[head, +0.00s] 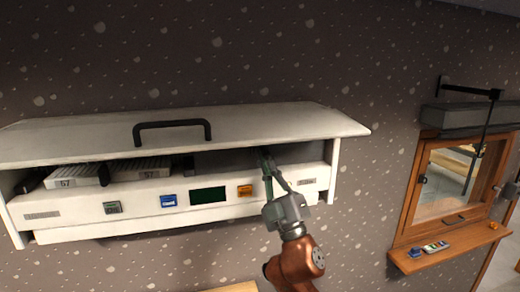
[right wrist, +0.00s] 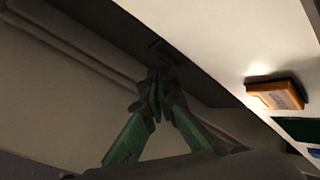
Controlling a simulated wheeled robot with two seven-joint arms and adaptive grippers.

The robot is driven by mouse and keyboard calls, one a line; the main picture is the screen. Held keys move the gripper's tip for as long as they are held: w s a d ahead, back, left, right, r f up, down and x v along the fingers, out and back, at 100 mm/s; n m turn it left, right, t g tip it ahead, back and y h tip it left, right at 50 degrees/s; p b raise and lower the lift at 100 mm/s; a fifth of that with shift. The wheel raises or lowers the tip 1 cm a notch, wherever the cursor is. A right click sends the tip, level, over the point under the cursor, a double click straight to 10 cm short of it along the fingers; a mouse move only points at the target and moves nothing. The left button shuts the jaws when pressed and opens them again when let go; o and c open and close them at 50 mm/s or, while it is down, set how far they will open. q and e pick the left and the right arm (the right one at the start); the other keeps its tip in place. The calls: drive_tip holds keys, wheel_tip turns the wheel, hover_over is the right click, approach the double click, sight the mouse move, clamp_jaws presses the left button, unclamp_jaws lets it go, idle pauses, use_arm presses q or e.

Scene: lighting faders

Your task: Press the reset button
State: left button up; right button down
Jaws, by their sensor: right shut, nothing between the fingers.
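A white wall console (head: 100,212) has a front panel with an orange button (head: 245,190), a blue button (head: 168,200) and a grey-green button (head: 112,207). Their labels are too small to read, so I cannot tell which one is the reset button. My right gripper (head: 264,153) is shut and empty, with its fingertips by the shelf opening above the panel, right of the orange button. In the right wrist view the shut fingertips (right wrist: 156,77) are over a dark area, close to a small dark part. The orange button (right wrist: 276,93) is off to the right there. My left gripper is out of view.
A white lid (head: 260,122) with a black handle (head: 172,132) overhangs the shelf, close above the right gripper. A dark green display (head: 208,196) sits between the blue and orange buttons. Numbered white blocks (head: 72,176) stand on the shelf. A wooden window (head: 411,197) is at right.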

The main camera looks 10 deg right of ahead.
idle(0.4)
drive_tip(key=shift+w, duration=0.4)
drive_tip(key=shift+w, duration=0.35)
idle(0.5)
drive_tip(key=shift+s, duration=0.75)
drive_tip(key=s+p, duration=0.2)
drive_tip(key=s, duration=0.3)
drive_tip(key=shift+d, duration=0.1)
idle(0.4)
idle(0.6)
